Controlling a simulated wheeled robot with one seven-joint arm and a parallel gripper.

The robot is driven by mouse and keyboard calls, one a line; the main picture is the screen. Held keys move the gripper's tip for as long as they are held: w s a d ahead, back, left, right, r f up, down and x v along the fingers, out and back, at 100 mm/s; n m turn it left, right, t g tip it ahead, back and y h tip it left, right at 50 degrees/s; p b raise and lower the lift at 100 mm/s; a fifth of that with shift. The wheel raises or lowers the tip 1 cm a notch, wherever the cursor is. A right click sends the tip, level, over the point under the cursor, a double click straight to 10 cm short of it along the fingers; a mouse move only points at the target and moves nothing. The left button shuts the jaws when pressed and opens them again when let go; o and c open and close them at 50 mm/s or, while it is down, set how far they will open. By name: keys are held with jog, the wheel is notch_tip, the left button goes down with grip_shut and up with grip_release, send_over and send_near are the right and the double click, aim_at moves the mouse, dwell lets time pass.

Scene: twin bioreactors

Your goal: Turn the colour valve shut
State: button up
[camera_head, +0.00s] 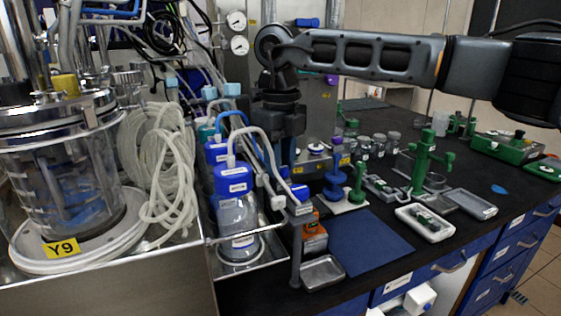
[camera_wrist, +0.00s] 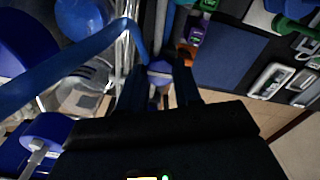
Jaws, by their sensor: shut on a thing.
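My gripper (camera_head: 284,152) points down behind the tubing of the blue-capped bottles, at the middle of the head view. Its fingertips are largely hidden there. In the wrist view my gripper (camera_wrist: 161,88) is closed around a small blue-violet knob (camera_wrist: 160,68), which shows between the fingertips. I take this knob to be the colour valve, but its label and body are not readable. How far the knob is turned cannot be told. In the head view the knob is hidden by the tubing and my gripper.
A glass bioreactor (camera_head: 65,185) and coiled hoses (camera_head: 165,165) stand at the left. A blue-capped bottle (camera_head: 238,218) with pale tubing is close in front of my gripper. A labelled post (camera_head: 297,245) stands nearby. The blue mat (camera_head: 368,243) is bare; green stands (camera_head: 421,165) are farther right.

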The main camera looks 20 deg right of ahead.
jog(key=shift+r, duration=0.1)
dwell(0.3)
jog(key=o, duration=1)
jog(key=shift+o, duration=0.2)
jog(key=shift+r+b, duration=0.4)
jog(key=shift+r, duration=3.45)
